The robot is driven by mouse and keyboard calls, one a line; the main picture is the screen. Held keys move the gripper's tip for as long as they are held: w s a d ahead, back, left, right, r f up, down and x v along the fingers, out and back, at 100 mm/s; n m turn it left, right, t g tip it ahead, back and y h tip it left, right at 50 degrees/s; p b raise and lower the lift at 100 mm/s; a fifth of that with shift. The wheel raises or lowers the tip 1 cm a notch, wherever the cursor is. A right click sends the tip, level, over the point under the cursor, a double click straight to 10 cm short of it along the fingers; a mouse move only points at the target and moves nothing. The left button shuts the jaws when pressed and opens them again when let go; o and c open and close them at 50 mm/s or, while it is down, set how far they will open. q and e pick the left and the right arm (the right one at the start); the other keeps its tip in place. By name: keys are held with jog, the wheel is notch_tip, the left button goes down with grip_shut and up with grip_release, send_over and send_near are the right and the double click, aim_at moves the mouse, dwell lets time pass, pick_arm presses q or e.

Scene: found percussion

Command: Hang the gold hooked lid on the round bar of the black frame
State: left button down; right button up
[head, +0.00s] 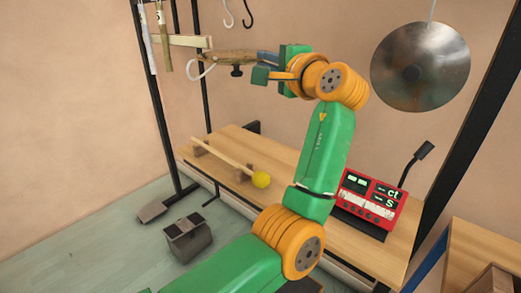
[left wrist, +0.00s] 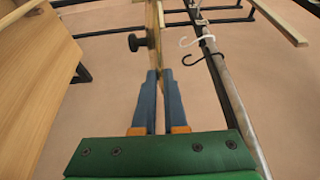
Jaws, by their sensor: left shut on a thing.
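My left gripper (head: 268,66) is shut on a thin gold-brown thing, seen nearly edge-on, with a black knob below it; I take it for the gold lid (head: 222,54). A white curved hook (head: 200,72) shows at its far left end. In the left wrist view the blue fingers (left wrist: 158,102) close on the lid's edge (left wrist: 153,35), with the black knob to its left. The grey round bar (left wrist: 232,95) of the black frame (head: 202,60) runs right of the fingers, apart from the lid. In the head view the bar is out of sight. My right gripper is not in view.
A white hook (left wrist: 190,41) and a black hook (left wrist: 195,58) hang on the bar. A silver disc (head: 420,66) hangs at right. The wooden table (head: 240,142) bears a yellow-ball mallet (head: 260,180) and a red box (head: 368,198). A grey cowbell-like block (head: 188,238) is on the floor.

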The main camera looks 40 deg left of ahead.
pick_arm(q)
notch_tip(320, 180, down, 24)
jog(key=b, duration=0.3)
jog(key=shift+f+b, duration=0.2)
jog(key=shift+b, duration=0.1)
jog(key=c, duration=1)
grip_release()
jog(key=shift+o, duration=0.2)
